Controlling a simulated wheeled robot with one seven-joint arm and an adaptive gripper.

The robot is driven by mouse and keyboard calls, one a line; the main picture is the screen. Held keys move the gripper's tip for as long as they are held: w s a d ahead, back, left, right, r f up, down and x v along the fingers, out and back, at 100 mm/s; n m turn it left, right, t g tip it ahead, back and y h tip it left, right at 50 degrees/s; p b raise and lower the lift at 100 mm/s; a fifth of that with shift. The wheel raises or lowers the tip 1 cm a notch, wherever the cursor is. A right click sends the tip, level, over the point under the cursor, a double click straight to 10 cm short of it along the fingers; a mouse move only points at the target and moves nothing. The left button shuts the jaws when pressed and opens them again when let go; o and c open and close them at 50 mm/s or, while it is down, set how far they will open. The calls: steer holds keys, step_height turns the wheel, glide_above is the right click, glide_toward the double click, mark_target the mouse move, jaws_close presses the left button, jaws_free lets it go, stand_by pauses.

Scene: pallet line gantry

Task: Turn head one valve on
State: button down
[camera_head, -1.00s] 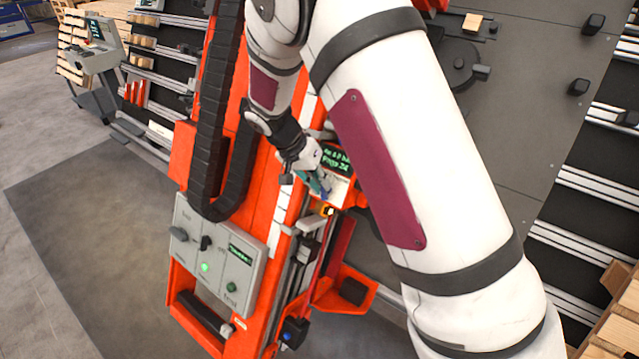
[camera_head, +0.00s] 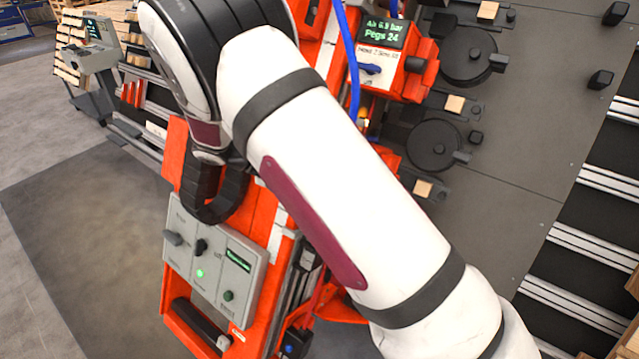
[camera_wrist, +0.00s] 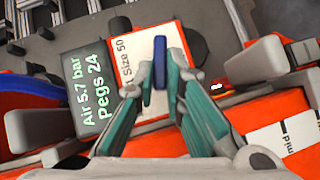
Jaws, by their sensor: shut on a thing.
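In the wrist view, a blue valve handle (camera_wrist: 160,62) stands upright in the picture over a white label reading "Size 50". My gripper (camera_wrist: 160,78) has its teal fingers on both sides of the handle and is shut on it. Left of the label, a dark display (camera_wrist: 95,100) shows "Air 5.7 bar, Pegs 24". In the head view, my arm hides my gripper and this handle. The label's head number is covered in the wrist view.
In the head view, another orange head (camera_head: 415,75) with its own blue handle (camera_head: 370,69) and display stands above my arm. A grey control panel (camera_head: 215,250) with a lit green lamp sits lower left. Black discs (camera_head: 433,145) and wooden blocks line the plate at right.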

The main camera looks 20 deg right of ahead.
steer(key=shift+a+f+n+h+b, duration=0.1)
steer(key=shift+f+n+h+b, duration=0.1)
steer(key=shift+n+h, duration=0.4)
steer(key=shift+a+f+n+h+b, duration=0.15)
steer(key=shift+n+h, duration=0.25)
steer(key=shift+n, duration=0.4)
steer(key=c, duration=1.7)
jaws_free()
steer(key=shift+o, duration=0.2)
steer(key=v, duration=1.2)
steer(key=shift+s, duration=0.2)
steer(key=shift+f, duration=0.1)
